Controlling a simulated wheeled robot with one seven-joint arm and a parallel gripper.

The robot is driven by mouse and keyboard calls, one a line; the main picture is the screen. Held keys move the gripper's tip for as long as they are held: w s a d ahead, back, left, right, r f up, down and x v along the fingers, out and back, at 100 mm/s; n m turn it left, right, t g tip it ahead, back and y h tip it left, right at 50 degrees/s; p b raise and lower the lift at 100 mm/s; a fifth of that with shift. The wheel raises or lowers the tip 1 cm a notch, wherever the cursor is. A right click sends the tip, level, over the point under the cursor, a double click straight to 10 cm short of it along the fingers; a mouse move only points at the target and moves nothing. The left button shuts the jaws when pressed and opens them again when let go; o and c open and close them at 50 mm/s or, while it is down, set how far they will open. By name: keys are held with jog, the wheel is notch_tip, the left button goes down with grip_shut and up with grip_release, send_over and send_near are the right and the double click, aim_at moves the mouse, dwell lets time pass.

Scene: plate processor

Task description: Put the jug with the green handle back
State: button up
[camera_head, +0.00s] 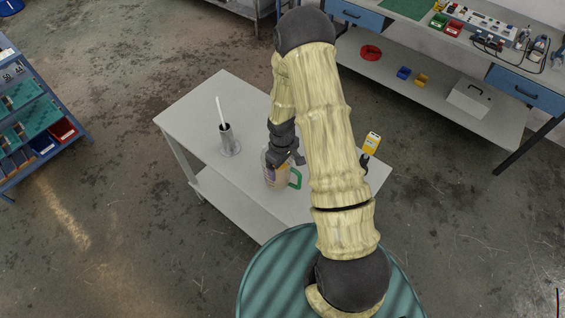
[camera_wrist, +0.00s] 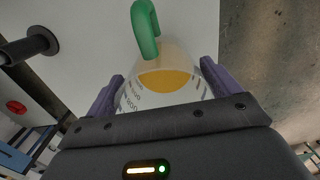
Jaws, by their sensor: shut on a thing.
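The jug with the green handle (camera_head: 270,178) is clear with measuring marks and stands upright at or just above the white table (camera_head: 199,118). Whether its base touches the table cannot be told. In the wrist view the jug (camera_wrist: 150,97) sits between the two fingers and holds a yellow-orange liquid. Its green handle (camera_wrist: 145,28) points away from my palm. My gripper (camera_head: 283,160) is shut on the jug's body, and it also shows in the wrist view (camera_wrist: 160,95). My arm hides part of the table.
A metal cup with a white rod (camera_head: 229,141) stands on the table left of the jug. A yellow container (camera_head: 371,143) is at the right, partly behind my arm. The table between cup and jug is clear. A blue-drawer workbench (camera_head: 440,90) stands at the upper right.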

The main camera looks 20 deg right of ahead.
jog(key=shift+f, duration=0.15)
jog(key=shift+f, duration=0.15)
jog(key=o, duration=1.8)
notch_tip(320, 180, up, 12)
jog(key=b, duration=0.3)
jog(key=shift+a+r, duration=0.15)
jog(key=shift+r, duration=0.05)
